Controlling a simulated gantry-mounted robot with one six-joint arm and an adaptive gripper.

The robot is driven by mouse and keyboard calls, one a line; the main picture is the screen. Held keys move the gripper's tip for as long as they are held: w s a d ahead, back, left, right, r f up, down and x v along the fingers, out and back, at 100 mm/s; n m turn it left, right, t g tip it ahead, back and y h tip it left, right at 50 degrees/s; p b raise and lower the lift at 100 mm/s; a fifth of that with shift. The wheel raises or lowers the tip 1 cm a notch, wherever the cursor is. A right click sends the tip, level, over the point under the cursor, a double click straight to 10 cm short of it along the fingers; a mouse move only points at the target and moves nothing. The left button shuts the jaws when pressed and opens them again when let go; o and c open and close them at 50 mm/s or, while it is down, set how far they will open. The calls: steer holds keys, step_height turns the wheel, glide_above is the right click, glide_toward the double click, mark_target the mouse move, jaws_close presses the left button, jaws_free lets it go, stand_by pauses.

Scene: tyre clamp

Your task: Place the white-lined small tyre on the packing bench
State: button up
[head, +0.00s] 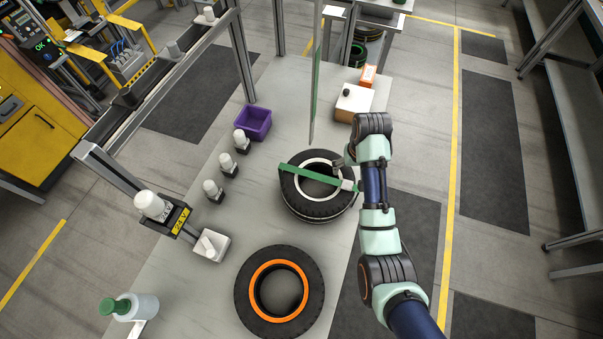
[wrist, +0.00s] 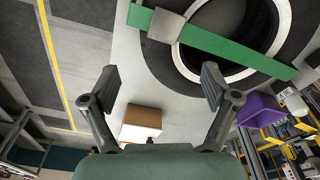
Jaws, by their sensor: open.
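The white-lined tyre (head: 313,208) lies flat on the grey table, right of its middle. A green clamp bar (head: 309,174) crosses over its top, with a pale block at its right end. In the wrist view the tyre (wrist: 190,84) fills the upper right, and the green bar (wrist: 225,46) with a grey block (wrist: 165,25) lies across it. My gripper (wrist: 160,88) is open and empty, its two fingers apart, at the tyre's edge near the block. In the head view my gripper (head: 343,165) is partly hidden by my arm. I cannot tell which surface is the packing bench.
An orange-lined tyre (head: 245,290) lies nearer on the table (head: 205,285). A purple bin (head: 254,122), several white-capped fittings (head: 227,163) and a white bottle (head: 140,306) stand to the left.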

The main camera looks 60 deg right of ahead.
steer(key=w+a+r+n+t+h, duration=0.2)
steer(key=w+a+r+n+t, duration=0.15)
steer(key=w+a, duration=0.8)
steer(key=w+a+r+n+t, duration=0.2)
steer(key=w+a+r, duration=0.15)
steer(key=a, duration=0.45)
steer(key=w+a+r+n+t, duration=0.2)
steer(key=w+a+r, duration=0.15)
steer(key=a, duration=0.45)
steer(key=s+a+r+n+t+y, duration=0.1)
steer(key=s+a+r+n+t, duration=0.1)
steer(key=a+r, duration=0.3)
steer(key=s+a+r+n+t+y, duration=0.1)
steer(key=a+r, duration=0.4)
steer(key=a, duration=0.6)
steer(key=shift+s+a+r+n+t+y, duration=0.2)
steer(key=shift+s+a+n+t+y, duration=0.2)
steer(key=shift+t+y, duration=0.3)
